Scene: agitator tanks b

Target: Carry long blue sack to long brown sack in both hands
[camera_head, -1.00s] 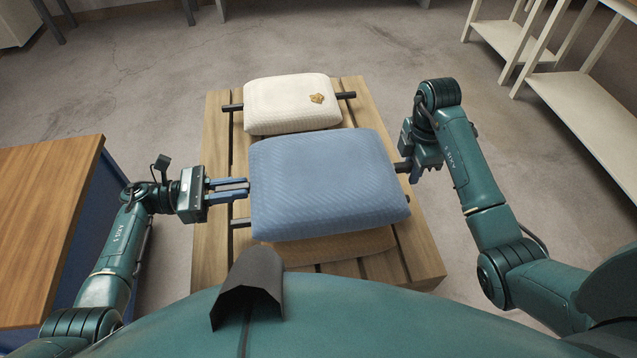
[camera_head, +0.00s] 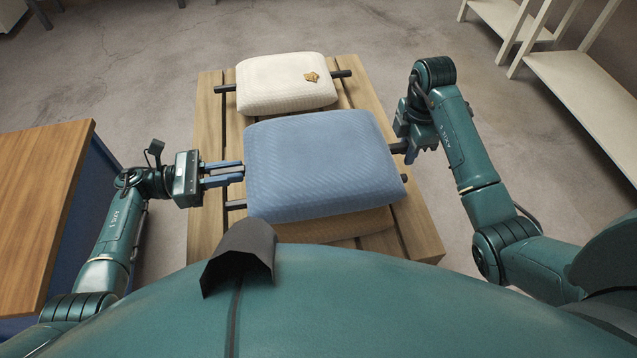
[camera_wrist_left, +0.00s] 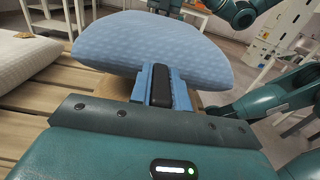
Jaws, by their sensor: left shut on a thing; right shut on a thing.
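The long blue sack (camera_head: 320,165) is held level between my two grippers, over the pallet. My left gripper (camera_head: 238,174) is shut on the dark bar at the sack's left end; the left wrist view shows the fingers around that bar (camera_wrist_left: 161,86), with the sack (camera_wrist_left: 150,42) just beyond. My right gripper (camera_head: 407,147) is shut on the bar at the right end. The long brown sack (camera_head: 340,228) lies under the blue one, mostly hidden; only its near edge and bar ends show. I cannot tell whether the two sacks touch.
A white sack (camera_head: 285,83) with a brown mark lies behind on the wooden pallet (camera_head: 422,232). A wood-topped blue bench (camera_head: 40,200) stands at left, near my left arm. White shelves (camera_head: 585,85) stand at right. Open floor lies behind the pallet.

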